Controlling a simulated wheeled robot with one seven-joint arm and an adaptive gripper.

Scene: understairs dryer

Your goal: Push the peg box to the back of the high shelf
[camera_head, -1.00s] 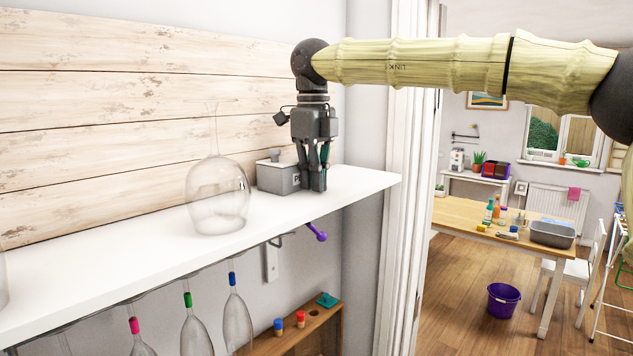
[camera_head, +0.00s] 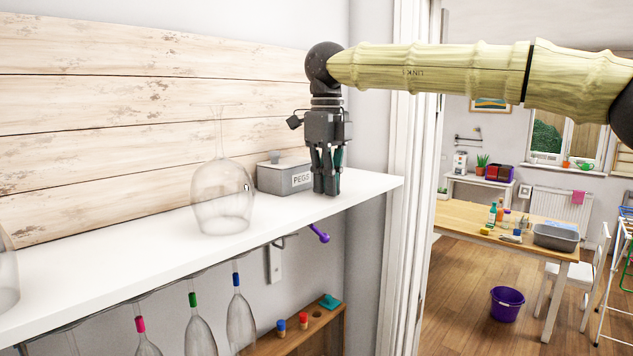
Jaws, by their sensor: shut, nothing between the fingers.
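The peg box (camera_head: 279,181) is a small grey box with a lid knob and a "PEGS" label on its front. It sits on the white high shelf (camera_head: 130,262), close to the plank back wall near the shelf's right end. My gripper (camera_head: 327,190) points down in front of the shelf's right end, its fingers shut and empty. It stands just to the right of the box and hides a little of the box's right side. I cannot tell whether the fingers touch the box.
An upside-down clear glass (camera_head: 222,200) stands on the shelf left of the box; another shows at the left edge. Several glasses hang below the shelf. A purple-ended hook (camera_head: 319,234) sits under it. A door frame (camera_head: 405,150) is close on the right.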

